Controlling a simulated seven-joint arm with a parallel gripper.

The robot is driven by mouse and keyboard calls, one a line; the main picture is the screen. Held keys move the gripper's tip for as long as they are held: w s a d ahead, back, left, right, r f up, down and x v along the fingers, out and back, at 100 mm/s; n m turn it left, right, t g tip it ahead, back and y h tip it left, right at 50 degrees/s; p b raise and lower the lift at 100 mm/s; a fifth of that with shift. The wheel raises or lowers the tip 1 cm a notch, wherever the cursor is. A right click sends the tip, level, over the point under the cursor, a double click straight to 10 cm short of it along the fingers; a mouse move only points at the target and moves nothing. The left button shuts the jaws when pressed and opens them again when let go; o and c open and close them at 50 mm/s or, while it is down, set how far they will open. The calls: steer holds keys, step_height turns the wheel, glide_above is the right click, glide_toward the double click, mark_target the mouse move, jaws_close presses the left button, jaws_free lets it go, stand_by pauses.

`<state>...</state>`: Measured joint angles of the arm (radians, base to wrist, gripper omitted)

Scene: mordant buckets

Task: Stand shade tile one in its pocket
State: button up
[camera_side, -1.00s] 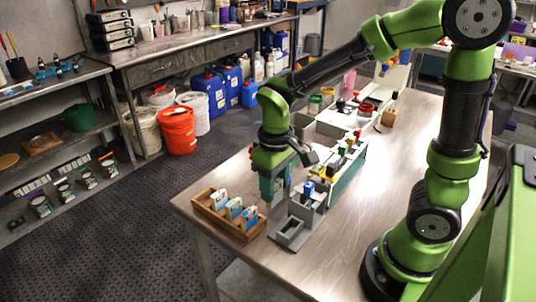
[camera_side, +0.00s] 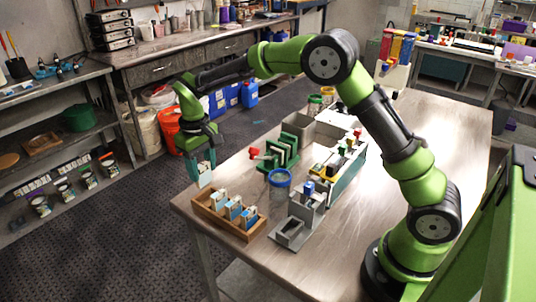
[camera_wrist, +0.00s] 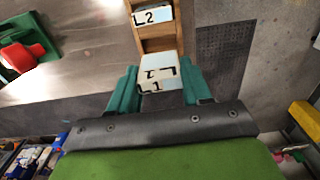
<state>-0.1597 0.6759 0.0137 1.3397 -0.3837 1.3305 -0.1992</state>
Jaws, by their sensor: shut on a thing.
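Shade tile one (camera_wrist: 158,77), white with a black "1" mark, is between the teal fingers of my gripper (camera_wrist: 160,90) in the wrist view. In the side view my gripper (camera_side: 200,163) is shut on the tile (camera_side: 205,178), which hangs above the left end of the wooden rack (camera_side: 222,228). The tile looks apart from the rack. Several pale-topped tiles (camera_side: 235,208) stand in the rack. One marked "2" (camera_wrist: 152,15) stands there in the wrist view. The held tile hides the near end of the rack in that view, so its pocket cannot be made out.
A grey block with an open slot (camera_side: 290,232) and a blue-rimmed jar (camera_side: 279,183) stand right of the rack. A green holder (camera_side: 284,150) and a red-headed thing (camera_side: 254,153) are behind. The table's left edge is close to the rack.

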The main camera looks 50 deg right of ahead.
mark_target(205, 183)
steer(key=shift+f, duration=3.15)
steer(key=o, duration=1)
steer(key=shift+f, duration=0.1)
steer(key=shift+o, duration=0.2)
